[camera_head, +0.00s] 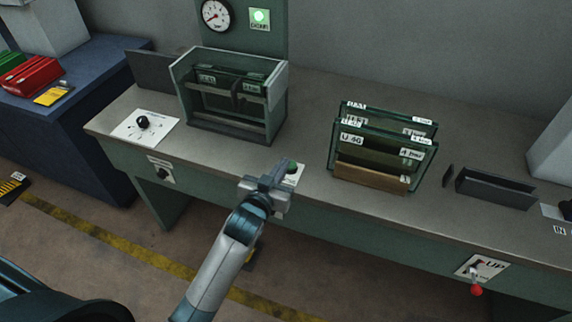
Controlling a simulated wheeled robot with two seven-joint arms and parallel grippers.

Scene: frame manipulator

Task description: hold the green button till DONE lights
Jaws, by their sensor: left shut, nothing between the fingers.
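The green button (292,166) sits on a pale plate at the front edge of the grey-green bench (310,200). My left gripper (279,171) is shut and empty, right beside the button on its left. Its fingers hide part of the plate, and I cannot tell whether they touch the button. The DONE light (260,17) on the upright panel behind the bench glows bright green. My right gripper is not in view.
A round gauge (216,15) is beside the light. A slotted green fixture (235,97) and a knob plate (144,127) are at left. Glass-like frames (384,150) stand in a wooden holder at right.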

